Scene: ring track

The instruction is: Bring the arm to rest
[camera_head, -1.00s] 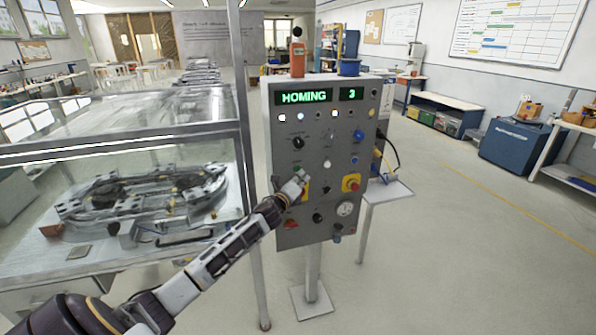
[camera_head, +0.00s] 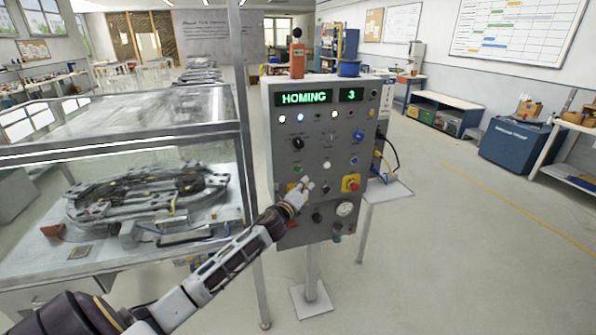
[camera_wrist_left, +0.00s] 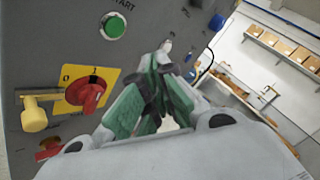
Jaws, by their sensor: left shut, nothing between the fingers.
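My left gripper (camera_head: 307,184) is shut and empty, in front of the lower middle of the grey control panel (camera_head: 285,220). In the left wrist view its green-padded fingers (camera_wrist_left: 160,62) meet at the tips. They are right of the green START button (camera_wrist_left: 113,26) and of a red rotary switch (camera_wrist_left: 88,92) on a yellow plate. I cannot tell whether the fingertips touch the panel. The panel's display (camera_head: 303,97) reads HOMING and 3. My right gripper is not in view.
A red emergency stop (camera_head: 351,183) sits right of the gripper. A small side shelf (camera_head: 392,190) stands right of the panel. The floor farther right is clear.

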